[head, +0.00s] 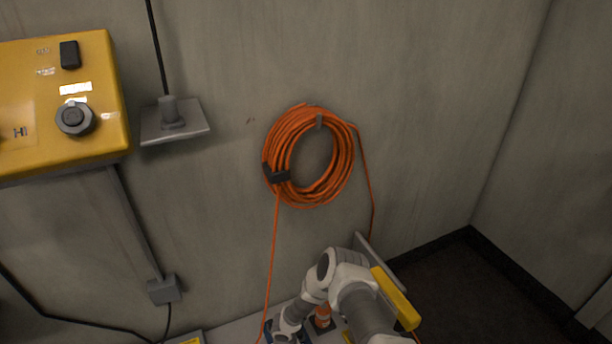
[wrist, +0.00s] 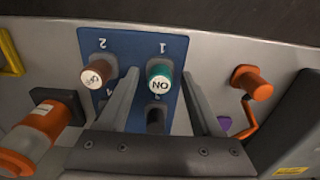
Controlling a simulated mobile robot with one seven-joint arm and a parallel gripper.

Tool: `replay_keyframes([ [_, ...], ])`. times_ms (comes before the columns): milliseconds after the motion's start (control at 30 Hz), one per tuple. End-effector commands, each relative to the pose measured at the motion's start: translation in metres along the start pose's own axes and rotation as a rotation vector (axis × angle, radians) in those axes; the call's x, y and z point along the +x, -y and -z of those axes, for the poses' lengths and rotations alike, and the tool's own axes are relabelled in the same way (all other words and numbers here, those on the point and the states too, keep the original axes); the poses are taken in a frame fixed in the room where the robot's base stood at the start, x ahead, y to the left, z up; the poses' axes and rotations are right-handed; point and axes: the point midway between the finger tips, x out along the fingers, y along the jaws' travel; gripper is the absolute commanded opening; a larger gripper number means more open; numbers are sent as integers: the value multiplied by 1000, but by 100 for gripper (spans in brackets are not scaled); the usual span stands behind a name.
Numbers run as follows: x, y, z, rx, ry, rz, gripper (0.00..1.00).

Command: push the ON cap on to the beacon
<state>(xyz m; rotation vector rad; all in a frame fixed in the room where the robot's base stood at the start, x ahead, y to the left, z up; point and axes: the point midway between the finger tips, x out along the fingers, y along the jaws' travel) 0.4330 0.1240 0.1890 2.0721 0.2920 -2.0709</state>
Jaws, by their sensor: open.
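The ON cap (wrist: 160,80), teal with a white face reading ON, stands at slot 1 of a blue board (wrist: 135,50) in the wrist view. My gripper (wrist: 162,76) is open, with its fingers on either side of the ON cap; I cannot tell if they touch it. A brown cap (wrist: 97,75) with a white face, seemingly OFF, stands at slot 2, outside the left finger. In the head view my arm hides most of the board, and the ON cap does not show. I cannot identify the beacon for certain.
Dark pieces (wrist: 155,115) stand lower on the board. A yellow box (head: 60,95), a grey plate with a post (head: 173,122) and an orange cable coil (head: 305,155) are on the wall.

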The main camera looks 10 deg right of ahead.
Motion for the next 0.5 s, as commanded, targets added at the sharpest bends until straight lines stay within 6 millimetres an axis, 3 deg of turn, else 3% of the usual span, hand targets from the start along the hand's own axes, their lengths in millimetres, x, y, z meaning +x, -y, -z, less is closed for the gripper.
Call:
replay_keyframes([
  [367, 0, 0, 0, 0, 0, 0, 66],
  [500, 0, 0, 0, 0, 0, 0, 43],
])
